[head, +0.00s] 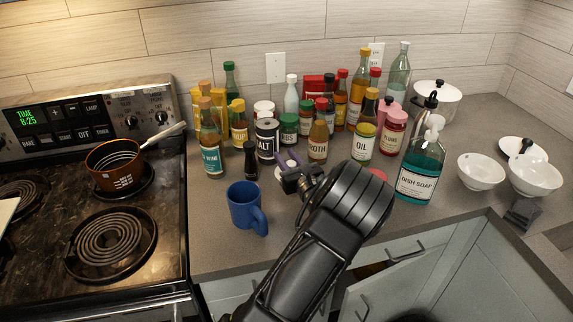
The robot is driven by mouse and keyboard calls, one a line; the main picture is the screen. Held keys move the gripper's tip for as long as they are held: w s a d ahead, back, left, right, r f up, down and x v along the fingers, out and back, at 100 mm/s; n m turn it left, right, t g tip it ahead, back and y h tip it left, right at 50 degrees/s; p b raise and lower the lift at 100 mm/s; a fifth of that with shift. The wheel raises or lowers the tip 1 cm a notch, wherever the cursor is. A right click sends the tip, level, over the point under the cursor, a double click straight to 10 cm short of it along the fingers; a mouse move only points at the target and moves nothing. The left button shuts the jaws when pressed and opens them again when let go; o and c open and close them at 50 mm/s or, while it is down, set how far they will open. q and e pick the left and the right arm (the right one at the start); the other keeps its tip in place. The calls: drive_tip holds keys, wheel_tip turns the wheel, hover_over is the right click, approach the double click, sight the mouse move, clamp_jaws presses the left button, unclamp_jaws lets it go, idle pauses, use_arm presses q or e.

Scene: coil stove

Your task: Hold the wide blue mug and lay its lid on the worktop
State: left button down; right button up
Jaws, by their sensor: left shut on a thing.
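The wide blue mug (243,208) stands upright on the worktop, just right of the stove, its handle toward the lower right. Its mouth shows dark blue. My left gripper (287,163) is above the worktop to the right of the mug, apart from it. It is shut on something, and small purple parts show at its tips. The angle and my arm hide what it holds, so I cannot tell whether this is the lid. I see no lid clearly elsewhere. My right gripper is not in view.
Crowded bottles and jars stand behind the gripper, with the salt tin (267,140) close by. A dish soap bottle (421,170) and white bowls (481,171) stand to the right. A brown saucepan (115,166) sits on the stove. The worktop (217,253) before the mug is clear.

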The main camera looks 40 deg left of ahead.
use_arm(q)
wheel_tip(320, 180, down, 3)
drive_tip(key=shift+r, duration=0.15)
drive_tip(key=shift+f+b, duration=0.35)
drive_tip(key=shift+f, duration=0.25)
drive_tip(key=c, duration=1.1)
unclamp_jaws()
drive_tip(key=shift+r+p, duration=0.4)
drive_tip(key=shift+d+r, duration=0.2)
drive_tip(key=b+v, duration=0.2)
drive_tip(key=v, duration=0.9)
drive_tip(key=shift+s+d+r, duration=0.1)
drive_tip(key=shift+s+d, duration=0.15)
